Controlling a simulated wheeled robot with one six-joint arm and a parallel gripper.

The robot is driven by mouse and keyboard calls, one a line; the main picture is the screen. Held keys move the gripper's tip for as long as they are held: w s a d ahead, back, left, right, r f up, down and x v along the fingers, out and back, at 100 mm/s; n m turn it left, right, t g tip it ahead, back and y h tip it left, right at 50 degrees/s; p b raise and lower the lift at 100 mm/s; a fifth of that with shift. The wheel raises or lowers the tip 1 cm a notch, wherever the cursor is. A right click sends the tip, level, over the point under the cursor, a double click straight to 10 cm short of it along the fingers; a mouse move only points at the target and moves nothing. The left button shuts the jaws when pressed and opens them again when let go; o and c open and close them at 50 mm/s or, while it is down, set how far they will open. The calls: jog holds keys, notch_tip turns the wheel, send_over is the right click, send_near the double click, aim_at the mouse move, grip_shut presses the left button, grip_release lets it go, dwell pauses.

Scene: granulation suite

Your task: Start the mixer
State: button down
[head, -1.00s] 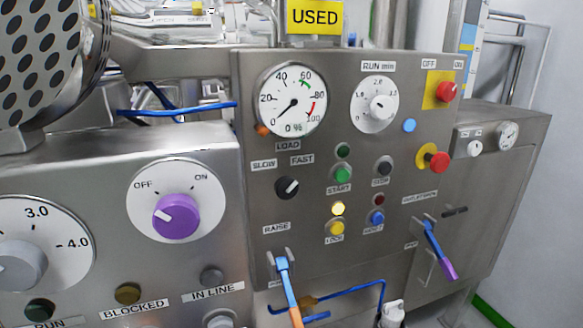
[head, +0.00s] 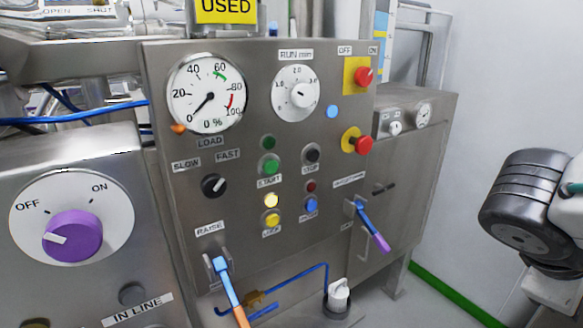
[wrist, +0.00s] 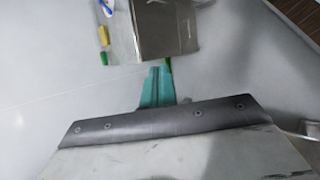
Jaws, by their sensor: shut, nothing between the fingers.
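The steel mixer panel (head: 250,250) fills the middle of the head view. Its green START button (head: 269,167) has a dark green lamp (head: 268,142) above it. The black STOP button (head: 312,155) is to the right. The SLOW/FAST knob (head: 213,186) appears to point toward FAST. The red OFF/ON switch (head: 364,76) appears turned toward ON. The load gauge (head: 207,95) reads near 0. A yellow lamp (head: 271,200) is lit above a yellow button (head: 272,218). My teal gripper (wrist: 158,72) is shut and empty in the wrist view, apart from the panel.
A red emergency knob (head: 363,146), a blue-orange RAISE lever (head: 229,285) and a blue-purple lever (head: 372,225) stick out of the panel. A second panel with a purple knob (head: 72,234) stands at left. Floor right of the mixer looks clear.

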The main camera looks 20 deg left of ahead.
aim_at(270, 167)
jog(key=w+a+r+n+t+h, duration=0.2)
jog(key=w+a+n+t, duration=0.45)
jog(key=a, duration=0.25)
jog(key=a+r+n+t+y, duration=0.1)
jog(key=a+n+t+y, duration=0.4)
jog(key=a, duration=0.9)
jog(key=s+a+r+n+t+y, duration=0.1)
jog(key=a+n+t+y, duration=0.4)
jog(key=a, duration=1)
jog(key=n+y, duration=0.2)
jog(key=n, duration=0.2)
jog(key=shift+s, duration=0.3)
jog(key=shift+a, duration=0.1)
jog(key=shift+w+a, duration=1.45)
jog(key=shift+a, duration=0.2)
jog(key=shift+w+a, duration=1.45)
jog(key=shift+a, duration=0.2)
jog(key=shift+a, duration=0.1)
jog(key=shift+w+a, duration=0.25)
jog(key=shift+w, duration=0.05)
